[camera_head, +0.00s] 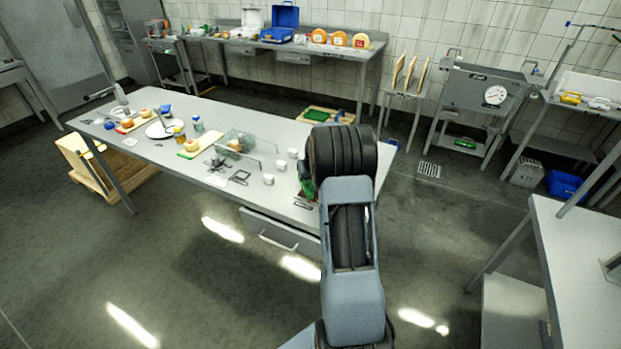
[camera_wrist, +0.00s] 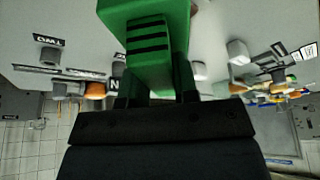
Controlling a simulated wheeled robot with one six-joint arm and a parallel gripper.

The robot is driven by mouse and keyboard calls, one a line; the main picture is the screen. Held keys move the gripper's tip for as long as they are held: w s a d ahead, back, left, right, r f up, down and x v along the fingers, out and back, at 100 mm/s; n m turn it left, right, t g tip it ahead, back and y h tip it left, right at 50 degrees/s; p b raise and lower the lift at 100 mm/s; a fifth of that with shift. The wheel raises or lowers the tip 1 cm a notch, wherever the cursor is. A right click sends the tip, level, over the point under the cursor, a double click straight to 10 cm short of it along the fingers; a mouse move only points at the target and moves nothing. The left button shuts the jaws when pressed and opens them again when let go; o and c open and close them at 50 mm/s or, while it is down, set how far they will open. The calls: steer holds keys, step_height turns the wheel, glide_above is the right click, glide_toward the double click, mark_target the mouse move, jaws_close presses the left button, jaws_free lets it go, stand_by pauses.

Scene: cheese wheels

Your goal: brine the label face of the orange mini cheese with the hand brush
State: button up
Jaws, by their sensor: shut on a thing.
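My gripper (camera_wrist: 155,95) is shut on a green block-like thing (camera_wrist: 155,40) with dark stripes, in the wrist view. I cannot tell whether it is the hand brush; no bristles show. A bit of green (camera_head: 306,186) shows beside my wrist in the head view, above the table's right end. My arm hides the gripper there. Small orange-yellow cheeses stand on the long table: one (camera_head: 145,112) at the left, one (camera_head: 189,145) on a green-and-yellow board, and one (camera_head: 235,145) by a clear tub. I cannot tell which is the orange mini cheese; no label face is readable.
The long grey table (camera_head: 225,195) also holds a white plate (camera_head: 158,130), the clear tub (camera_head: 247,140), small white cups and thin dark tools. A back bench (camera_head: 225,45) carries large orange wheels (camera_head: 340,39) and a blue case (camera_head: 282,22). Floor in front is clear.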

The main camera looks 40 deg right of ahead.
steer(key=shift+r+p, duration=1.45)
steer(key=shift+r, duration=1.8)
